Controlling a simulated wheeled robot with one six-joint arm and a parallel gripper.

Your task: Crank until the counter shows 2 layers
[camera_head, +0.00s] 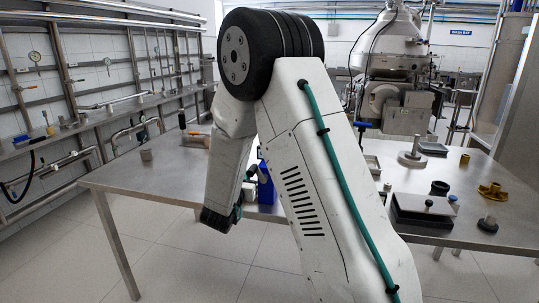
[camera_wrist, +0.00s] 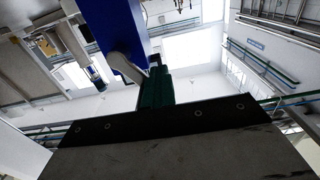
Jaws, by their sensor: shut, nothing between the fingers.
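A blue housing (camera_head: 266,186) stands at the table's near edge, partly hidden behind my arm. It also shows large and close in the wrist view (camera_wrist: 117,30). A grey bar (camera_wrist: 124,68), which looks like a crank arm, sticks out beside the blue housing there. My gripper (camera_wrist: 156,72) has dark green fingers and is shut and empty, just right of the bar's end. I cannot tell whether they touch. In the head view my gripper (camera_head: 240,203) is small and partly hidden by my arm, left of the housing. No counter display is visible.
The steel table (camera_head: 150,179) extends left and right of my arm. On its right are a grey block-like device (camera_head: 423,209), yellow-brown parts (camera_head: 492,191), a metal post on a disc (camera_head: 413,155) and a tray (camera_head: 432,148). A separator machine (camera_head: 400,90) stands behind. Pipe racks line the left wall.

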